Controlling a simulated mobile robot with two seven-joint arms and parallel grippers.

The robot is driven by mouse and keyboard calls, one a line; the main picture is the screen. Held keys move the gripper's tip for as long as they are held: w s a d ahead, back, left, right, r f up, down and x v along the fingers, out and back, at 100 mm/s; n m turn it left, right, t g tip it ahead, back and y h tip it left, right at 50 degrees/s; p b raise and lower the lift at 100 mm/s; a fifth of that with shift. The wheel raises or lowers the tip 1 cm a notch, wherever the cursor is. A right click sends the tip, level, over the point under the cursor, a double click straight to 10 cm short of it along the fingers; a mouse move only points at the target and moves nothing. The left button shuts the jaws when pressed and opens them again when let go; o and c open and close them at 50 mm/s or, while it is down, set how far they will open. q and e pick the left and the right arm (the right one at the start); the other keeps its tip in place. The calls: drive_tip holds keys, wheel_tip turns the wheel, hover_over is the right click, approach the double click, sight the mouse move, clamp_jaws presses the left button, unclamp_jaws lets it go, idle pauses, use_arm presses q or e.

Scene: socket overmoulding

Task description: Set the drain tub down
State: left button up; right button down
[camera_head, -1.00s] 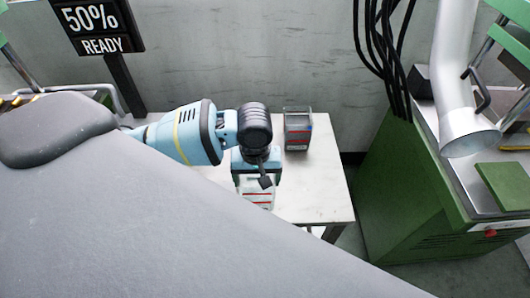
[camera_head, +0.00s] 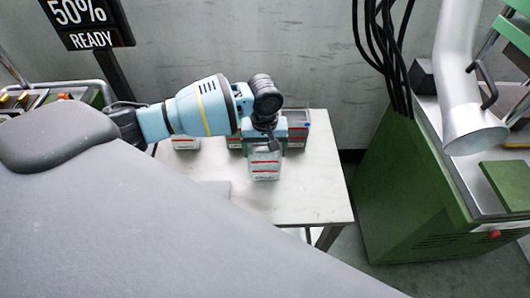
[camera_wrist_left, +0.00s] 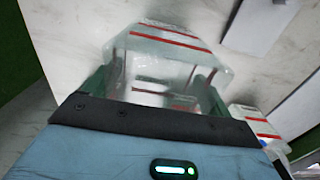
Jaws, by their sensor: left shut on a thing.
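The drain tub (camera_head: 264,170), a pale see-through tub with red stripes, hangs below my left gripper (camera_head: 266,147) over the white table. In the left wrist view the tub (camera_wrist_left: 165,42) sits between the two green fingers of my left gripper (camera_wrist_left: 155,92), which is shut on it. The tub looks roughly upright in the head view. I cannot tell whether its base touches the table. The fingertips are partly hidden behind the wrist and the tub. My right gripper is not in view.
The white table (camera_head: 315,195) is bare at the front right. A similar red-striped tub (camera_head: 186,143) stands to the left. A dark grey bin (camera_head: 321,130) stands behind the gripper. A green machine (camera_head: 425,190) is beyond the table's right edge.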

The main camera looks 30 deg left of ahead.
use_arm(q)
wheel_tip(320, 180, down, 2)
drive_tip(key=shift+f, duration=0.1)
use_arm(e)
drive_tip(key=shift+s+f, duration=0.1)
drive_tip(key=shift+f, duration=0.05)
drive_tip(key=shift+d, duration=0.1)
use_arm(q)
drive_tip(key=o, duration=0.9)
drive_tip(key=shift+r+p, duration=0.75)
drive_tip(key=shift+r, duration=5.35)
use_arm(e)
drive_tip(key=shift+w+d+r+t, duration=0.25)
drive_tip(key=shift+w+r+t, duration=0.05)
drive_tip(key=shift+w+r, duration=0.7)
